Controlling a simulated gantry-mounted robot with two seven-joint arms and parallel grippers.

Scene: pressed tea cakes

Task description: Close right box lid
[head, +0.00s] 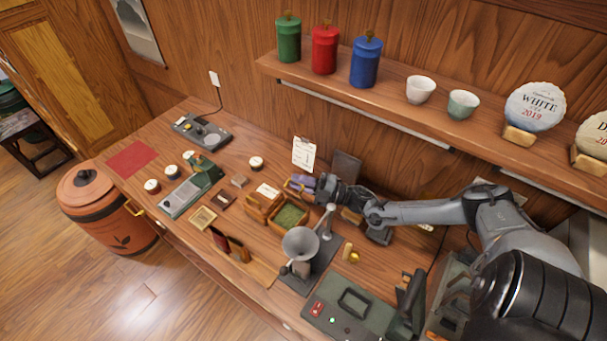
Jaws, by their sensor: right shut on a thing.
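The right box (277,226) is a small wooden box with green filling, on the table near the middle of the head view. Its wooden lid (294,193) appears raised at the back edge, partly covered by my gripper. My right gripper (303,184) reaches in from the right, just behind the box, and is shut on what looks like this lid. The exact contact is too small to see. Another wooden box (256,212) stands to the left of it. My left gripper is not in view.
A grey funnel grinder (300,243) stands close in front of the right box. A green machine (352,309) sits at the front right. A clipboard (304,153) stands behind. A shelf (400,85) with canisters and cups runs above the table. The table's left part holds a red mat (131,158).

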